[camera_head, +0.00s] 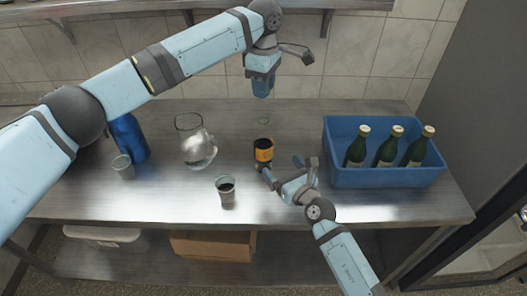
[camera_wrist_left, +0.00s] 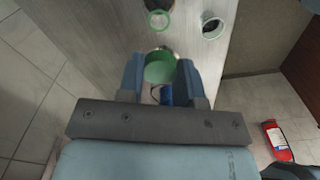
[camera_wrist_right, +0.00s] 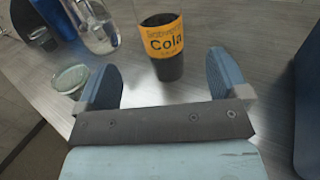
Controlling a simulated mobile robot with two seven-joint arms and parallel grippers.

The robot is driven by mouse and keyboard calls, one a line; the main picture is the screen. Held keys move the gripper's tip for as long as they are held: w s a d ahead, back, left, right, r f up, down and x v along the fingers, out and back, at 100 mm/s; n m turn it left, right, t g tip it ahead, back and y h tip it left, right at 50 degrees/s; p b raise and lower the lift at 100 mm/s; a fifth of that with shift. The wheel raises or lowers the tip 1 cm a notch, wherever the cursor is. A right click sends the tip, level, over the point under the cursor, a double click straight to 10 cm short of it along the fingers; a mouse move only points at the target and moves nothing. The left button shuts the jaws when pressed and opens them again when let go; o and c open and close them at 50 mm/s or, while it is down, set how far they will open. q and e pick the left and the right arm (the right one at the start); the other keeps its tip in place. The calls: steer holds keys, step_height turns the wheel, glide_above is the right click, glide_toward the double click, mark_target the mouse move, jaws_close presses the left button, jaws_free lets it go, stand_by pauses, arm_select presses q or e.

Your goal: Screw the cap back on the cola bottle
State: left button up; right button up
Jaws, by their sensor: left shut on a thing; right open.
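The cola bottle (camera_head: 263,153) stands upright on the counter, with an orange label and dark cola. It also shows in the right wrist view (camera_wrist_right: 165,42), just beyond my fingertips. My right gripper (camera_head: 281,168) is open and empty, close beside the bottle. My left gripper (camera_head: 262,92) is high above the counter, above and behind the bottle in the head view. It is shut on a green round thing, likely the cap (camera_wrist_left: 160,67), seen between its fingers in the left wrist view. The fingers hide the cap in the head view.
A glass jug (camera_head: 197,147), a blue bottle (camera_head: 128,136) and an empty cup (camera_head: 123,168) stand farther left. A blue crate (camera_head: 385,178) with green bottles stands right. The counter's front right is clear.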

mark_target(268, 150)
steer(key=x, duration=1.1)
steer(key=c, duration=1.3)
arm_select(q)
steer(key=shift+f, duration=2.55)
arm_select(e)
steer(key=shift+c, duration=0.2)
arm_select(q)
steer(key=shift+f, duration=0.9)
steer(key=shift+f, duration=0.55)
